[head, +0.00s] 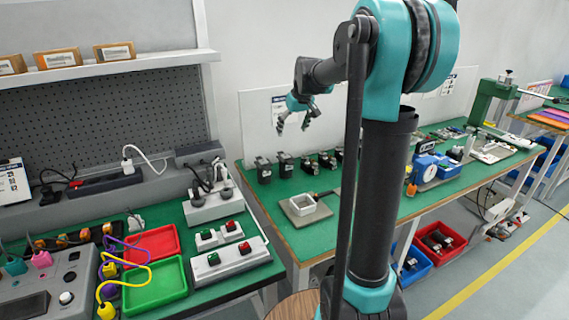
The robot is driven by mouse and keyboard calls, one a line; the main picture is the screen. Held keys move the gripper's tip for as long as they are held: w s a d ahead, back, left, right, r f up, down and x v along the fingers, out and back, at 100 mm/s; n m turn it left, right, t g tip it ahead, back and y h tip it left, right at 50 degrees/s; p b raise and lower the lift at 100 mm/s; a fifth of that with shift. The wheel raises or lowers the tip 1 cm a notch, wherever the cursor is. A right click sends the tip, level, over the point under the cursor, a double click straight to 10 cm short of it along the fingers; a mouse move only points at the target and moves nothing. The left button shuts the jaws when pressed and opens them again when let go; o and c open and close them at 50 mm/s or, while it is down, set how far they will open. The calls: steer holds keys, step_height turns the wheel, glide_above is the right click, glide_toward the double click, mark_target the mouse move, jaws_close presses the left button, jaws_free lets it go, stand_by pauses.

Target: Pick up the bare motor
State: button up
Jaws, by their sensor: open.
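A row of several small dark motor-like units stands along the back of the green workbench (322,228). The leftmost are two upright black units (263,172) and (286,166). To their right are lower dark units (308,166) and (327,161), and another is partly hidden behind my arm. They are too small to tell which one is the bare motor. My gripper (294,123) is open and empty, its fingers pointing down. It hangs in the air above the row, apart from the units.
A square white tray (291,210) on a plate lies at the bench's front left. A left bench holds a red tray (150,241), a green tray (157,285) and switch boxes (230,259). Blue and red bins stand below.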

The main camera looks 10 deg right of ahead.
mark_target(286, 155)
steer(key=x, duration=1.1)
steer(key=shift+w+f, duration=0.25)
steer(key=shift+f, duration=0.1)
steer(key=shift+x, duration=2.65)
steer(key=shift+w+d, duration=0.15)
steer(key=c, duration=1.3)
steer(key=shift+r, duration=0.15)
steer(key=shift+c, duration=0.2)
